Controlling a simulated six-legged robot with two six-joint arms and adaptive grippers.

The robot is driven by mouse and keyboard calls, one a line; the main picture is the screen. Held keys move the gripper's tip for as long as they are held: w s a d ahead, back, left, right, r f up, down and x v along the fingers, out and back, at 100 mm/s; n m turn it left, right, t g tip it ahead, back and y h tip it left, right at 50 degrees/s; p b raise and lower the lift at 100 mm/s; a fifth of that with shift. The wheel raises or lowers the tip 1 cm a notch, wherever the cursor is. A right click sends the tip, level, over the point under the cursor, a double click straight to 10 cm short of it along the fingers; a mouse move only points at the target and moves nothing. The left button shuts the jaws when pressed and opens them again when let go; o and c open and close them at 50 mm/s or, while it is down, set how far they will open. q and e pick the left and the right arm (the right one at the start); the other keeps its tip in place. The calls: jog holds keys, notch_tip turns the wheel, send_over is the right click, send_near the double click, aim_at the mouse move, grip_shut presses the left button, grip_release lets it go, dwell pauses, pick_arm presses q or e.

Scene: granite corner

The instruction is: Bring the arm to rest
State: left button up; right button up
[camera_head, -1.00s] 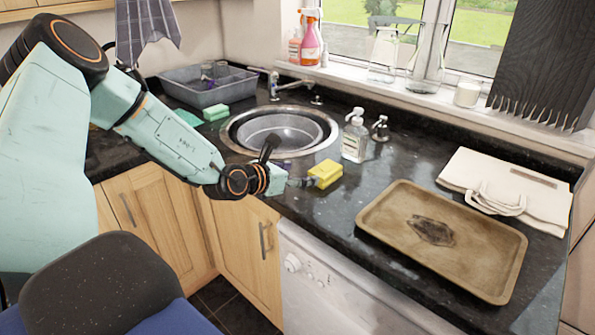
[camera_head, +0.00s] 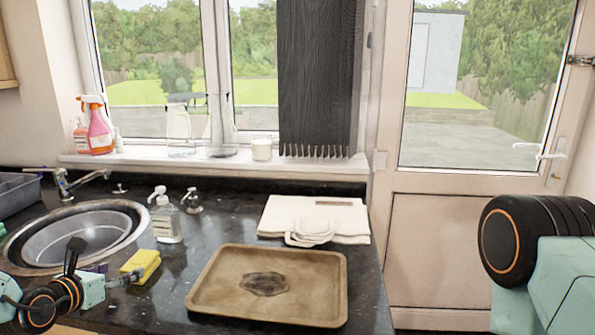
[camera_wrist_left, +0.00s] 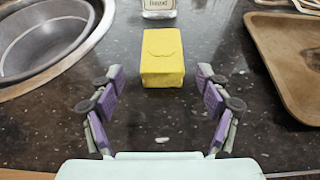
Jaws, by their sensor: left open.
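My left gripper (camera_head: 122,276) reaches in from the lower left of the head view, low over the counter in front of the sink. In the left wrist view its two purple-padded fingers (camera_wrist_left: 159,76) are spread wide with nothing gripped. A yellow sponge (camera_head: 140,266) rests on the counter just beyond the fingertips. It also shows in the left wrist view (camera_wrist_left: 162,57), centred ahead of the fingers with gaps on both sides. Part of my right arm shows at the right edge of the head view; its gripper is out of view.
The metal sink (camera_head: 80,236) lies beside the left gripper. A soap bottle (camera_head: 166,217) stands behind the sponge. A brown tray (camera_head: 215,292) lies to the right, with a folded cream cloth bag (camera_head: 335,218) behind it. Spray bottles (camera_head: 99,127) and glassware stand on the windowsill.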

aim_at(133, 266)
pick_arm(q)
jog(key=b+x, duration=0.1)
jog(key=x, duration=0.6)
jog(key=shift+b, duration=0.35)
jog(key=shift+w+f, duration=0.2)
jog(key=shift+w, duration=0.15)
jog(key=shift+d+f+b, duration=0.1)
jog(key=shift+f+b, duration=0.05)
jog(key=shift+b, duration=0.15)
